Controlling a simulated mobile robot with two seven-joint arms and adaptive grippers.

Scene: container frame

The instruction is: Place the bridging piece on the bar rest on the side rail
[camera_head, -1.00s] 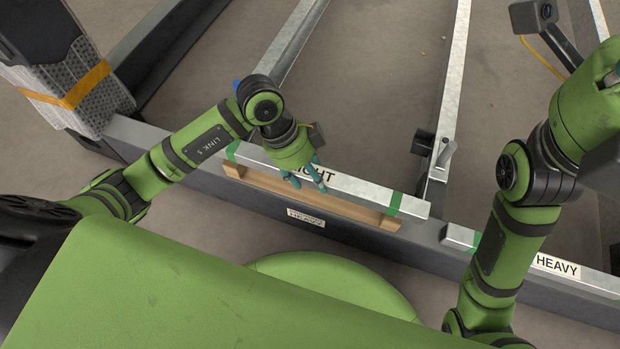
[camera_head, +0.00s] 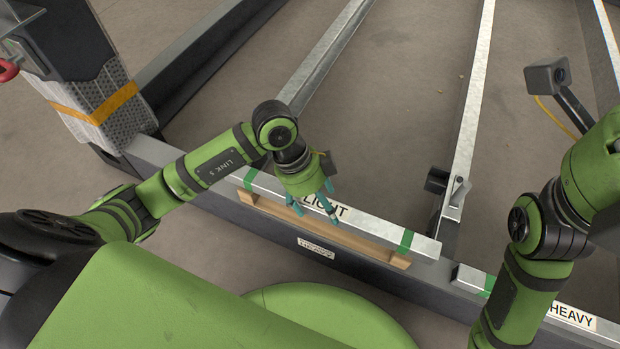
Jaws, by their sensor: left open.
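A pale metal bar marked LIGHT (camera_head: 375,225), with a green band near each end, lies along the dark side rail (camera_head: 350,268). A wooden strip (camera_head: 347,238) runs along its near side on the rail; I take it for part of the bar rest. My left gripper (camera_head: 315,204), with teal fingers, is open over the left half of this bar, covering part of it near the label. I cannot tell whether the fingers touch the bar. My right arm (camera_head: 545,245) comes in at the right, but its gripper is outside the picture.
Another pale bar marked HEAVY (camera_head: 545,308) lies further right on the rail, partly behind my right arm. Long metal beams (camera_head: 470,115) run away from the rail with open floor between them. A wrapped post (camera_head: 100,105) with an orange strap stands at the left.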

